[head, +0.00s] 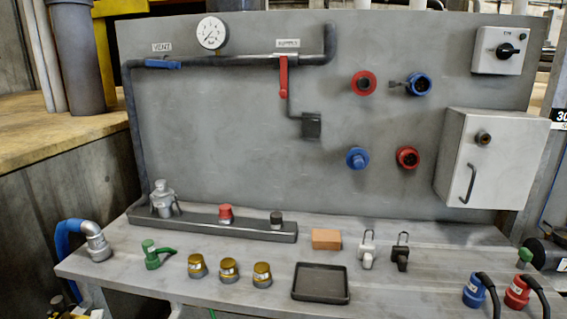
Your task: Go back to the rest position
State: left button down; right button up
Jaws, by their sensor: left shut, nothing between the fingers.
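My right gripper is not in view. The grey workbench (400,285) stands in front with a grey back panel (220,130).
A blue hose with a metal elbow (97,243) lies at the bench's left end. Gold caps (229,270), a black tray (321,283), padlocks (367,250) and blue and red plugs (474,291) stand on the bench. A white cabinet (483,165) juts from the panel.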

pick_arm(q)
jog(key=s+d+f+n+g+h, duration=0.1)
jog(key=s+d+f+n+g, duration=0.15)
jog(key=s+f, duration=0.4)
jog(key=s+d+f+n+g, duration=0.1)
jog(key=s+f+n+g, duration=0.2)
jog(key=s, duration=0.6)
jog(key=s+d+f+n+g+h, duration=0.1)
jog(key=s+d+f+n+g, duration=0.15)
jog(key=s+f, duration=0.4)
jog(key=w+d+f+n+t+h+p, duration=0.1)
jog(key=d+f+t+h+p, duration=0.1)
jog(key=d, duration=0.5)
jog(key=w+d+f+n+t+h+p, duration=0.1)
jog(key=d+f+h+p, duration=0.2)
jog(key=d, duration=0.5)
jog(key=shift+w+d+f+t+h, duration=0.3)
jog(key=shift+w+t+h, duration=0.1)
jog(key=shift+h, duration=0.5)
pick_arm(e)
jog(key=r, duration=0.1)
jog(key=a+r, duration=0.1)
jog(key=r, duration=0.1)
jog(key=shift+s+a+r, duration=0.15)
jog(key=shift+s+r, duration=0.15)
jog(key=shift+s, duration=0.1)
